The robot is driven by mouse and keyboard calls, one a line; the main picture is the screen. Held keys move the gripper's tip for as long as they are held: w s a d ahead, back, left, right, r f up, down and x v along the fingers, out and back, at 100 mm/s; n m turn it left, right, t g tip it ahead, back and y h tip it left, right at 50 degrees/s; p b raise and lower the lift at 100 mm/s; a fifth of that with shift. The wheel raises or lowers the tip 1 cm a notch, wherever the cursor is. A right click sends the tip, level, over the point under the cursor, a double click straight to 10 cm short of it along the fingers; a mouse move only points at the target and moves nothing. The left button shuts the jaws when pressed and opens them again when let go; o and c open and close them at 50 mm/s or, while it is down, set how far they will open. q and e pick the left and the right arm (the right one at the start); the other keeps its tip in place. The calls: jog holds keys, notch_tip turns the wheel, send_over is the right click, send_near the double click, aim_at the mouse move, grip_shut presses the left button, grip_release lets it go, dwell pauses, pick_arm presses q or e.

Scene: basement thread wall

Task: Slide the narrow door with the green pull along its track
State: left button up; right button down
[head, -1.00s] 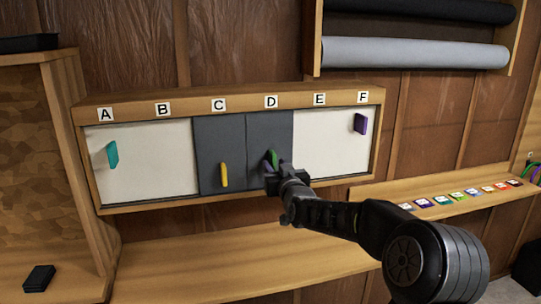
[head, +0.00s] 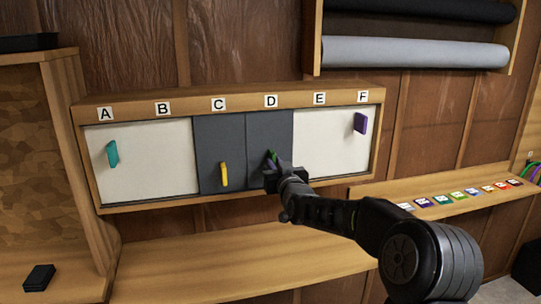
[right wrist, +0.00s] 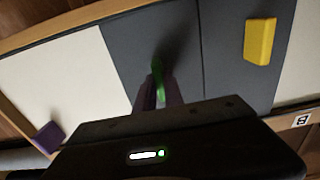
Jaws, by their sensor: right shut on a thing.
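The narrow dark grey door (head: 268,130) with the green pull (head: 273,154) sits under label D in the wall cabinet. My right gripper (head: 270,164) is at this pull. In the right wrist view the green pull (right wrist: 158,72) stands between the two purplish fingers (right wrist: 158,96), which are shut on it. The grey door also fills the middle of that view (right wrist: 175,28). The fingers and wrist hide the lower part of the pull. My left gripper is not in view.
Another narrow grey door with a yellow pull (head: 224,174) is under C, directly left. White panels with a teal pull (head: 112,153) and a purple pull (head: 360,123) flank them. A wooden ledge (head: 240,258) runs below the cabinet (head: 230,97).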

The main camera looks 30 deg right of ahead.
aim_at(288, 156)
jog(key=d+b, duration=0.1)
jog(key=s+d, duration=0.1)
jog(key=d, duration=0.1)
jog(key=s+d+b, duration=0.1)
jog(key=d, duration=0.1)
jog(key=shift+d+b, duration=0.15)
jog(key=shift+b, duration=0.15)
jog(key=s+d+p, duration=0.2)
jog(key=d+p, duration=0.5)
jog(key=d, duration=0.1)
jog(key=shift+s+d, duration=0.2)
jog(key=shift+s, duration=0.2)
jog(key=c, duration=1.5)
grip_release()
